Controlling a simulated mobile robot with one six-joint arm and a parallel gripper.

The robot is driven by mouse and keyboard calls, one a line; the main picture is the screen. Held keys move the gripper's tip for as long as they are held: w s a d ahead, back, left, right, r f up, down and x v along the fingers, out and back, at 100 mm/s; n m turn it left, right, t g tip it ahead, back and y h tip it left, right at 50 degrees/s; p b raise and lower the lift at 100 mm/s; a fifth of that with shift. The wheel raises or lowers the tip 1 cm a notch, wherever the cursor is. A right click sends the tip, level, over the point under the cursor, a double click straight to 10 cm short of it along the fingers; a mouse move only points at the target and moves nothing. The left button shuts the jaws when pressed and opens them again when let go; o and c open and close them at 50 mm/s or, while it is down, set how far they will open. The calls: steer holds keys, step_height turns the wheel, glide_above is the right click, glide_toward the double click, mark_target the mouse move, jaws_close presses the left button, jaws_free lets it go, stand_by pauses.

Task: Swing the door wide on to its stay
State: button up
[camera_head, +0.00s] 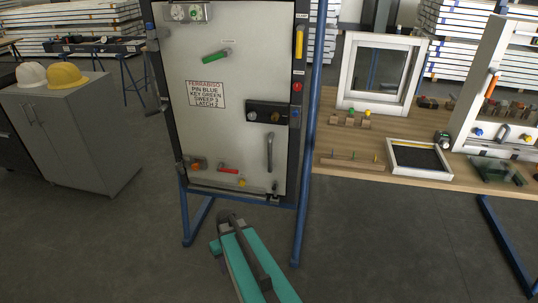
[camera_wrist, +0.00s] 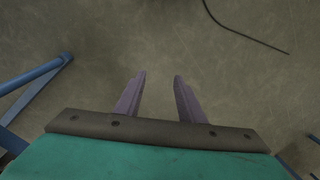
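The grey-white door (camera_head: 235,125) stands upright in a dark frame on blue legs, and it looks shut in the head view. It carries a dark vertical pull handle (camera_head: 270,152) at lower right, a black lock plate (camera_head: 267,113), a green lever (camera_head: 217,55), a red lever (camera_head: 228,170) and a printed label (camera_head: 206,94). I cannot tell which part is the stay. My gripper (camera_wrist: 158,85) is open and empty in the wrist view, its two fingers apart above the bare floor. In the head view my teal arm is low in front of the door, apart from it.
A wooden bench (camera_head: 350,172) with a white window frame (camera_head: 381,72) and small parts stands to the right. A grey cabinet (camera_head: 75,130) with white and yellow helmets is at left. The blue stand's legs (camera_head: 301,225) reach the floor. Floor in front is mostly clear.

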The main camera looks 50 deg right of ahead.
mark_target(271, 151)
steer(key=w+d+r+m+t+h+p, duration=0.2)
steer(key=d+r+t+h, duration=0.1)
steer(key=d+r, duration=2.5)
steer(key=d+t, duration=0.1)
steer(key=d, duration=0.3)
steer(key=shift+w+t, duration=0.15)
steer(key=shift+t, duration=0.15)
steer(key=shift+w+p, duration=0.15)
steer(key=shift+p, duration=0.15)
steer(key=shift+w+d+p, duration=0.5)
steer(key=shift+w+d, duration=0.3)
steer(key=shift+w, duration=1)
steer(key=shift+w+d+p, duration=0.5)
steer(key=shift+w+d, duration=0.3)
steer(key=shift+w, duration=1)
steer(key=shift+w+d+p, duration=0.5)
steer(key=shift+w+d, duration=0.3)
steer(key=shift+w, duration=1)
steer(key=shift+w+f, duration=0.15)
steer(key=shift+f, duration=0.5)
steer(key=shift+c, duration=0.2)
